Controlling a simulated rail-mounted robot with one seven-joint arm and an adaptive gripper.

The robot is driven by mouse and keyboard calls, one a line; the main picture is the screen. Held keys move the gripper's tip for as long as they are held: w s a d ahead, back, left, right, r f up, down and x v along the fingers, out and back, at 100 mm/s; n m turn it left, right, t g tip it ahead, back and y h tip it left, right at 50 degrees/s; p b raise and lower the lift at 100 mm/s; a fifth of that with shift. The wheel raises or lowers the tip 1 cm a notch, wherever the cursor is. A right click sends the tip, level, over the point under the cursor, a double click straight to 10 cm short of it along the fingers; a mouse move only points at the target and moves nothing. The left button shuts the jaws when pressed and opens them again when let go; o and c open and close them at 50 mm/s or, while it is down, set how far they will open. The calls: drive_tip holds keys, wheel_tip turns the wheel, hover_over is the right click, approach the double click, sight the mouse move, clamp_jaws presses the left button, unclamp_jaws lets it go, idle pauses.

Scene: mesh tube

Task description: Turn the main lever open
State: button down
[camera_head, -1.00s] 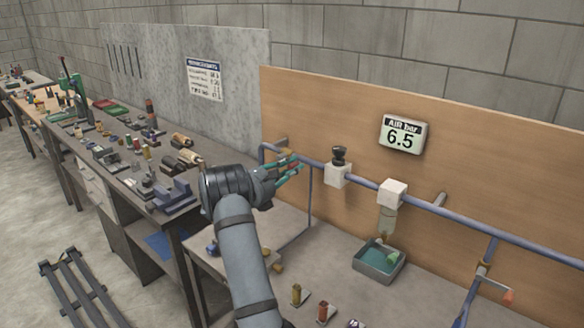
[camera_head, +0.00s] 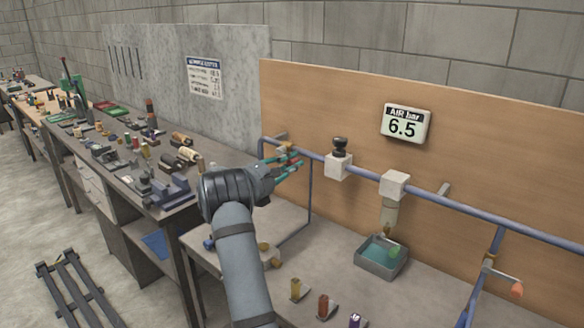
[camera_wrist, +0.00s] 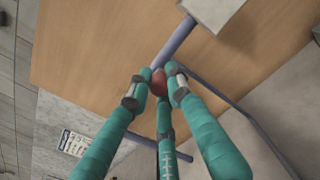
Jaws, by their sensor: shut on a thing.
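The main lever shows in the wrist view as a reddish-brown grip (camera_wrist: 158,84) between my teal fingertips; the fingers hide most of it. My gripper (camera_wrist: 156,76) is shut on it, with fingers on either side and one below. The lever's arm and exact angle are hard to make out there.
An air display (camera_head: 404,123) reads 6.5 on the wooden panel (camera_head: 500,140). A regulator with a black knob (camera_head: 339,148) and a white filter block (camera_head: 394,184) sit along the pipe. A teal-filled tray (camera_head: 382,257) and several small fittings are on the bench below.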

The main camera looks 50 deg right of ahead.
drive_tip(key=c, duration=1.6)
unclamp_jaws()
drive_tip(key=a, duration=1.2)
drive_tip(key=shift+w, duration=0.3)
drive_tip(key=shift+d, duration=0.1)
